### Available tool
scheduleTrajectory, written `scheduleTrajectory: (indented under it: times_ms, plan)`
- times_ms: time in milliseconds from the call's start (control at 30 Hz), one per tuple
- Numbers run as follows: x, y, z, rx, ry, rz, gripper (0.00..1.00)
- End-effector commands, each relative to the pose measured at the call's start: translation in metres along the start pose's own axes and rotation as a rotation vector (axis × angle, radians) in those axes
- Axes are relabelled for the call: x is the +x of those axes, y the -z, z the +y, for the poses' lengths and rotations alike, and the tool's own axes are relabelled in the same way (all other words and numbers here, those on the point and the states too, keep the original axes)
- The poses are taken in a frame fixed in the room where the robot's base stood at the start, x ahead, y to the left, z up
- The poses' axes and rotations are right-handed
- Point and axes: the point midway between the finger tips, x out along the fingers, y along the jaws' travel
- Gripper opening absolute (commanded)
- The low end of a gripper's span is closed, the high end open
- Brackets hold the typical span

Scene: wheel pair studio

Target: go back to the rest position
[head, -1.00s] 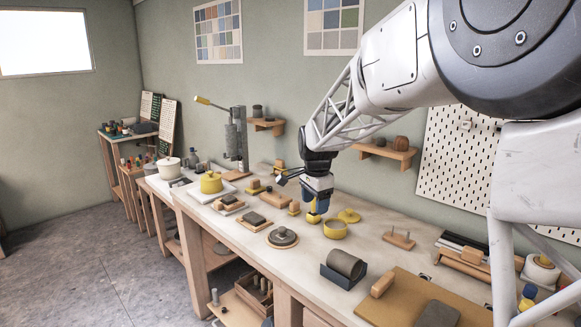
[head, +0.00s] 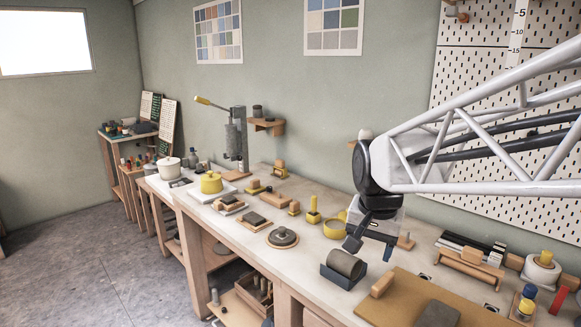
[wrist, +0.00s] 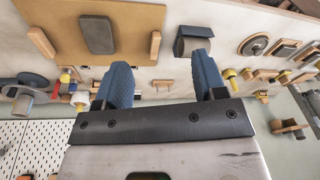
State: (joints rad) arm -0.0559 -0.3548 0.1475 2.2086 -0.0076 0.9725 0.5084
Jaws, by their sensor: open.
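My gripper (head: 369,248) is open and empty, held above the workbench (head: 255,233) just beyond the dark cylinder in its cradle (head: 347,264). In the wrist view its two blue fingers (wrist: 160,88) stand apart with nothing between them. The wrist view looks onto the bench, with the tan board (wrist: 78,18) at the upper left and the dark cylinder (wrist: 193,40) near the right finger. A yellow upright piece (head: 313,209) stands on the bench left of my gripper.
A round grey disc piece (head: 283,238) lies left of the cylinder. The tan board (head: 405,296) lies at the front right. A pegboard (head: 480,90) is on the wall behind my arm.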

Motion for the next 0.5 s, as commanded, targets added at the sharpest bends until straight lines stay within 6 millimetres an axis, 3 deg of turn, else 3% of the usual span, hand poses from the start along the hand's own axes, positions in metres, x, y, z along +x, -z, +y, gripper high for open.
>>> scheduleTrajectory:
  times_ms: [500]
  plan:
    - [0.008,-0.117,0.083,-0.313,0.005,0.049,0.64]
